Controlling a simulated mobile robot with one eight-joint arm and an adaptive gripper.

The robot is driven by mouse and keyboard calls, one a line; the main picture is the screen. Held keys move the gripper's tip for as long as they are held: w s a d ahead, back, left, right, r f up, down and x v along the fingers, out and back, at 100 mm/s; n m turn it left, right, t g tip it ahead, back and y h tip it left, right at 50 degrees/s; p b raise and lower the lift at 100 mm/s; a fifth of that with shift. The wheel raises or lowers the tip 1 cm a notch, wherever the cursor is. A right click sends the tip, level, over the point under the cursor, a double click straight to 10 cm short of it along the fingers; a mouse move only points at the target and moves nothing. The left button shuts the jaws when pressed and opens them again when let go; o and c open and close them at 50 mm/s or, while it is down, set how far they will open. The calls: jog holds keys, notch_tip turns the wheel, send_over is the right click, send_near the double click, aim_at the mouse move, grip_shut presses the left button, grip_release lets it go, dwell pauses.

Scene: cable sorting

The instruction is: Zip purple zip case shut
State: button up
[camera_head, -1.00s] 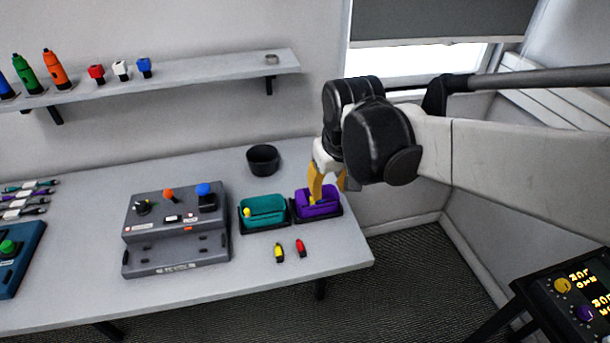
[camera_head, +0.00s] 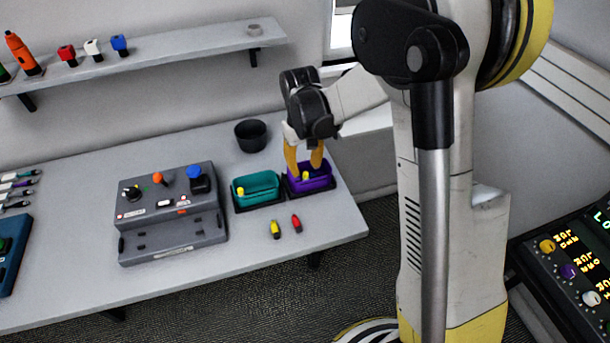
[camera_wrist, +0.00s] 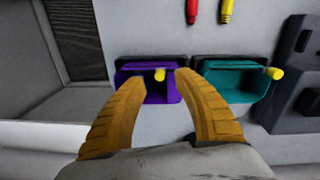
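The purple zip case (camera_head: 312,184) sits in a dark holder near the table's right end, with its top open.
A teal case (camera_head: 256,199) with a yellow pull stands just left of the purple one. A yellow and a red plug (camera_head: 296,223) lie in front. A grey control box (camera_head: 172,222) stands farther left. A black bowl (camera_head: 251,135) is behind.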

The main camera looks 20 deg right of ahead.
aim_at(305, 173)
jog(key=shift+f+b, duration=0.3)
jog(key=shift+f, duration=1.35)
jog(key=shift+c, duration=0.4)
